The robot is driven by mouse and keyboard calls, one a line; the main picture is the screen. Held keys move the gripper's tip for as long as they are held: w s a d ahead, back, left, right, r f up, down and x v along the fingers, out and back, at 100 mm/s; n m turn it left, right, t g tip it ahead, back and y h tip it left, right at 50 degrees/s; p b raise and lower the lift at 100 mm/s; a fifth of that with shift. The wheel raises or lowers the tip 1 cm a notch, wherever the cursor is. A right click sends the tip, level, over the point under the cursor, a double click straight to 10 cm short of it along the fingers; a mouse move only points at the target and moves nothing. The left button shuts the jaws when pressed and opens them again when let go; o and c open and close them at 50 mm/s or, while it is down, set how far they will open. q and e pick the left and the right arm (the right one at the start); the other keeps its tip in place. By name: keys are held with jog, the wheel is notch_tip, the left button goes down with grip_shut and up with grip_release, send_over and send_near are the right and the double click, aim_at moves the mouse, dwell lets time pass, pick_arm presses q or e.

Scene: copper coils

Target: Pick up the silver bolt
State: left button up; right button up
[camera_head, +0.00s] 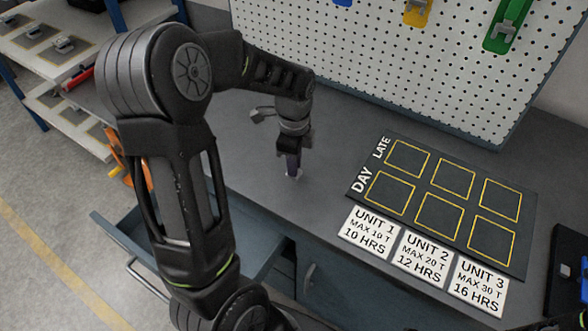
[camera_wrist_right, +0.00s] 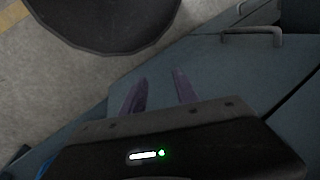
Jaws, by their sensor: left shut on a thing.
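My left gripper (camera_head: 292,170) points down over the grey workbench, left of the board with the yellow squares. It is shut on the silver bolt (camera_head: 296,177), of which only a small pale bit shows at the fingertips. The fingers hide the rest of it. I cannot tell whether the bolt still touches the bench top. In the right wrist view, my right gripper (camera_wrist_right: 160,88) has its two purple-grey fingers apart with nothing between them. It is away from the bolt, in front of the blue-grey cabinet.
A dark board (camera_head: 440,205) with yellow squares and white unit cards lies on the workbench (camera_head: 240,150). A white pegboard (camera_head: 400,70) with hung tools stands behind. A drawer (camera_head: 128,247) stands open at the front left. Shelves (camera_head: 50,60) are at the far left.

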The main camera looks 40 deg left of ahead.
pick_arm(q)
grip_shut()
jog(key=shift+r, duration=0.1)
notch_tip(320, 180, up, 10)
jog(key=shift+f+b, duration=0.1)
jog(key=shift+b, duration=0.3)
dwell(0.3)
jog(key=shift+n, duration=0.3)
dwell(0.5)
